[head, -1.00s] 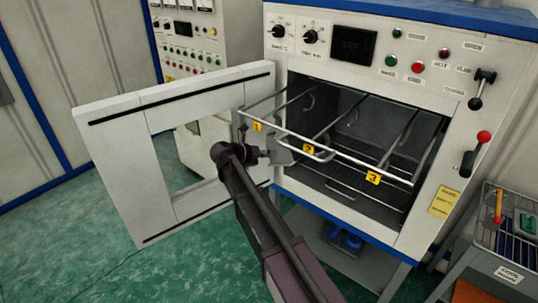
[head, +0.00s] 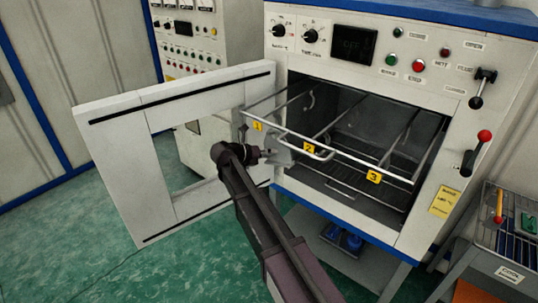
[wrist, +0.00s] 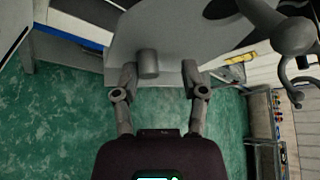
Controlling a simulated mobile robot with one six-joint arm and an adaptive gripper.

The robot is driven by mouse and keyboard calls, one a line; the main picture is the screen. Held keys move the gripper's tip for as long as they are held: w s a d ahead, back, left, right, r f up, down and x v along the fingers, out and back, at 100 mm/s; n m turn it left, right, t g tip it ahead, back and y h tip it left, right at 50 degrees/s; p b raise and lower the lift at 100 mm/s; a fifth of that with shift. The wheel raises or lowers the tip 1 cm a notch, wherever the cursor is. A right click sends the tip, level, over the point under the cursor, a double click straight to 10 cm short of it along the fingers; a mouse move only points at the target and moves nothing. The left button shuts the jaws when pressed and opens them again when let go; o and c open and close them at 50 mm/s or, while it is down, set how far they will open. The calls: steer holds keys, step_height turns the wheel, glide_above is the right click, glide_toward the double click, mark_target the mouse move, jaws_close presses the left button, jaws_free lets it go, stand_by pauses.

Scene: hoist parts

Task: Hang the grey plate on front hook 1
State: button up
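The grey plate (head: 281,152) is at the left of the oven opening, just below the front rail by the yellow number 1 tag (head: 257,126). In the wrist view the plate (wrist: 205,50) fills the upper middle, with a short grey peg (wrist: 148,63) standing out from it. My gripper (wrist: 159,78) has its fingers wide apart, one on each side of the peg. A gap shows between the peg and the right finger. In the head view my gripper (head: 264,154) is close in front of the plate. I cannot tell whether the plate's top is over hook 1.
The front rail (head: 345,152) carries number 2 and 3 tags to the right. The open oven door frame (head: 108,155) stands left of my arm. A curved grey rod (wrist: 292,38) shows close by at the wrist view's upper right. A tool cart (head: 505,240) is at the right.

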steer(key=shift+r, duration=0.15)
stand_by(0.5)
steer(key=s+a+r+p, duration=0.35)
steer(key=s+a, duration=0.35)
steer(key=s, duration=0.3)
steer(key=s+a+f+n+t+y+b, duration=0.2)
steer(key=s+a+f+t+y+b, duration=0.3)
steer(key=s+a+f+b, duration=0.6)
steer(key=shift+a+f+y+b, duration=1)
steer(key=shift+a+f+b, duration=0.6)
steer(key=shift+f, duration=0.35)
steer(key=shift+d, duration=0.1)
